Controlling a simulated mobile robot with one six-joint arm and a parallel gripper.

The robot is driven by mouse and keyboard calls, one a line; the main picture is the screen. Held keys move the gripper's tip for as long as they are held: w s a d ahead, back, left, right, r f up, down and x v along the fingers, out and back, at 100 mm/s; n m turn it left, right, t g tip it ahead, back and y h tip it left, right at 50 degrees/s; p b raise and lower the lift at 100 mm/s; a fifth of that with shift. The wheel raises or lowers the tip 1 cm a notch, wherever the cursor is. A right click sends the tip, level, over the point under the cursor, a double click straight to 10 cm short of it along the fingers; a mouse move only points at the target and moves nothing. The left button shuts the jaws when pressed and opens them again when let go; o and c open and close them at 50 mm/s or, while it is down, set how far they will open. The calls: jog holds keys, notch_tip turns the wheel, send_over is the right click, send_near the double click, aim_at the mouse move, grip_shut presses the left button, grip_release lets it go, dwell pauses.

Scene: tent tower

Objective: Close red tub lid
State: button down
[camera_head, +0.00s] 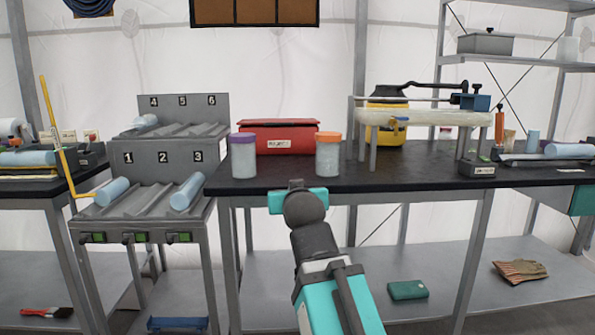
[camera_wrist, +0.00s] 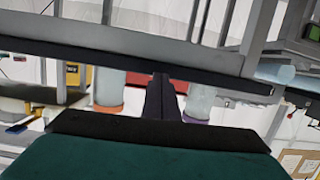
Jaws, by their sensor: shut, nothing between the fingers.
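The red tub (camera_head: 280,138) stands on the black bench top, behind and between two jars. A pale label is on its front face. A dark red band runs along its top, and I cannot tell how far its lid is open. In the wrist view, which is upside down, a strip of the red tub (camera_wrist: 138,78) shows between the jars. My gripper (camera_head: 295,184) is at the bench's front edge, in front of the tub and apart from it. Its fingers (camera_wrist: 163,98) are shut and empty; my wrist mostly hides them in the head view.
A purple-lidded jar (camera_head: 243,158) stands left of the tub's front and an orange-lidded jar (camera_head: 328,156) right. A numbered rack (camera_head: 160,160) with blue cylinders is at the left. A white-topped stand (camera_head: 400,118) is at the right. Bare bench lies between the jars.

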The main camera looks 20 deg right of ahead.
jog(key=s+a+f+g+y, duration=0.1)
jog(key=s+f+g, duration=0.15)
jog(key=f, duration=1.45)
jog(key=s+a+f+n+g, duration=0.1)
jog(key=f+g, duration=0.3)
jog(key=f, duration=1.3)
jog(key=s+a+f+g+y, duration=0.15)
jog(key=f+g, duration=0.25)
jog(key=f, duration=1.3)
jog(key=s+a+f+g, duration=0.1)
jog(key=s+f+g, duration=0.2)
jog(key=s+f, duration=0.7)
jog(key=s+a+f+g, duration=0.1)
jog(key=s+f+g, duration=0.2)
jog(key=s+f, duration=0.8)
jog(key=s+a+f+g+y, duration=0.1)
jog(key=s+f+g, duration=0.2)
jog(key=s+f, duration=0.7)
jog(key=shift+s+a+f+n+g, duration=0.1)
jog(key=shift+s+a+n, duration=0.05)
jog(key=shift+s, duration=0.8)
jog(key=shift+s+a+f+n+g, duration=0.1)
jog(key=shift+s+g, duration=0.05)
jog(key=shift+s, duration=0.85)
jog(key=shift+s+a+f+n+g, duration=0.1)
jog(key=shift+s+a+n, duration=0.05)
jog(key=shift+s, duration=0.8)
jog(key=shift+a, duration=0.1)
